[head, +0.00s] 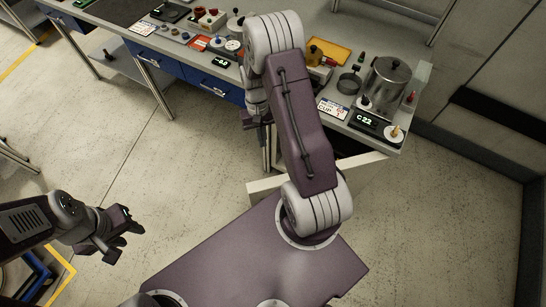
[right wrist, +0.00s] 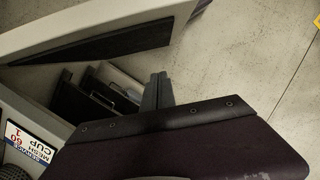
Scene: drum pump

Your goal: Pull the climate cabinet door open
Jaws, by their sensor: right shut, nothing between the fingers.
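The climate cabinet sits under the right end of the workbench. Its pale door (head: 360,172) stands swung out from the bench front, partly hidden behind my right arm. In the right wrist view the door (right wrist: 60,35) has a dark panel, and a gap shows the cabinet's inside (right wrist: 100,90) with dark and pale parts. My right gripper (head: 266,163) is shut and empty. Its fingertips (right wrist: 158,80) are beside the opening, near the door; contact cannot be told. My left gripper (head: 127,242) is open and empty over the floor, far from the cabinet.
The workbench (head: 210,50) carries a metal pot (head: 388,80), a C22 display (head: 370,122), an orange tray (head: 328,50) and several small items. Blue drawers (head: 215,85) lie under it. The floor (head: 150,140) before the bench is clear. A wall stands at right.

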